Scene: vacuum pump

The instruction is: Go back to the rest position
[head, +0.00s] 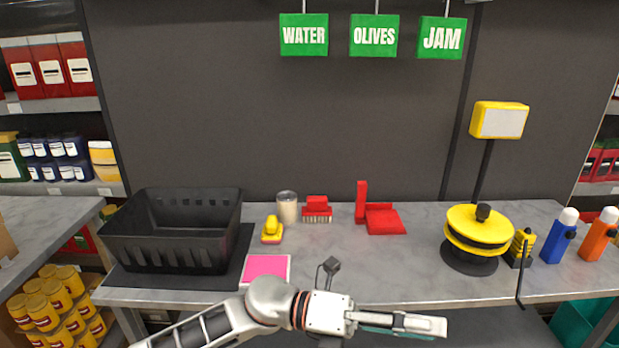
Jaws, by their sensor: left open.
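My left arm comes in from the bottom left. Its gripper (432,327) points right, low in the picture, in front of the counter's front edge. The gripper is open, seen from the side, and nothing shows between its fingers. It is apart from the objects on the grey counter (350,272). My right gripper is not in view.
On the counter stand a black basket (172,254), a pink pad (266,268), a yellow tool (271,229), a cup (287,206), a red brush (317,208), a red dustpan (384,219), a yellow-black round device (479,229) and bottles (559,236).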

